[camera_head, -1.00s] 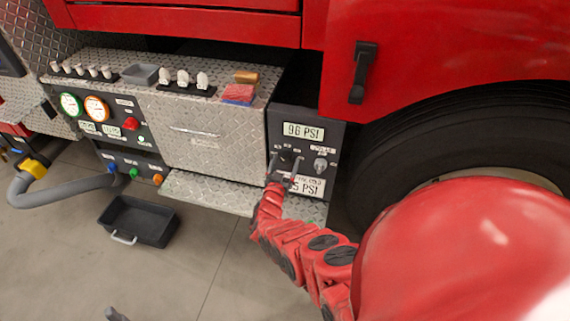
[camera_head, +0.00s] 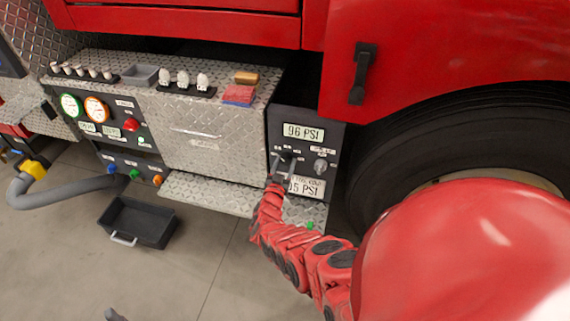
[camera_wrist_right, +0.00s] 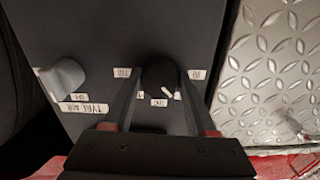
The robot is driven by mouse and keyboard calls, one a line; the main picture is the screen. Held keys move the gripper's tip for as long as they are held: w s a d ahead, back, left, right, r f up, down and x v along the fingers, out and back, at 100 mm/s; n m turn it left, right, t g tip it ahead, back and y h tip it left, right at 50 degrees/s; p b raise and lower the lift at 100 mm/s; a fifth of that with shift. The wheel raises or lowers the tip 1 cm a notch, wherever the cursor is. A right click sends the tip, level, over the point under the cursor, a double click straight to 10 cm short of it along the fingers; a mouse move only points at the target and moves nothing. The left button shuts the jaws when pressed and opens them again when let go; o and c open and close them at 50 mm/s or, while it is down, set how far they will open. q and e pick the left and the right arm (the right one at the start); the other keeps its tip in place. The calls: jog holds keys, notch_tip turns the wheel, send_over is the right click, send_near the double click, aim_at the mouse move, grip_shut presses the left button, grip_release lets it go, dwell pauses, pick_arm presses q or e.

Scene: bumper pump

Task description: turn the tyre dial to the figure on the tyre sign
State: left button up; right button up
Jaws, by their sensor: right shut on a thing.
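The tyre dial (camera_head: 288,156) is a black knob on the dark panel beside the wheel. It also shows in the right wrist view (camera_wrist_right: 160,74), with small labels around it. My right gripper (camera_wrist_right: 159,88) is shut on the dial, one finger on each side; in the head view the gripper (camera_head: 283,165) reaches it from below. The tyre sign (camera_head: 308,188) is a white plate under the dial. My gripper partly covers it; its end reads "5 PSI", the first digit is unclear. A display (camera_head: 304,132) above reads "96 PSI". A small grey tip at the bottom edge may be my left gripper.
A grey tyre-air knob (camera_head: 320,165) is close right of the dial; it also shows in the wrist view (camera_wrist_right: 66,76). A metal step (camera_head: 210,193) is left of the panel, the black tyre (camera_head: 390,150) right. A black tray (camera_head: 138,222) lies on the floor.

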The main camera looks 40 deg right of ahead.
jog(key=m+b, duration=0.1)
jog(key=m, duration=0.3)
jog(key=shift+f, duration=0.15)
jog(key=m+b, duration=0.2)
jog(key=m, duration=0.1)
jog(key=shift+m, duration=0.4)
jog(key=m+b, duration=0.3)
jog(key=shift+f+m, duration=0.15)
jog(key=shift+m, duration=0.15)
jog(key=m+b, duration=0.3)
jog(key=m, duration=0.1)
jog(key=shift+a+b, duration=0.1)
jog(key=shift+b, duration=0.2)
jog(key=shift+w+r+m+b, duration=0.1)
jog(key=shift+r+m+b, duration=0.25)
jog(key=shift+m+b, duration=0.45)
jog(key=o, duration=1.4)
jog(key=shift+c, duration=0.2)
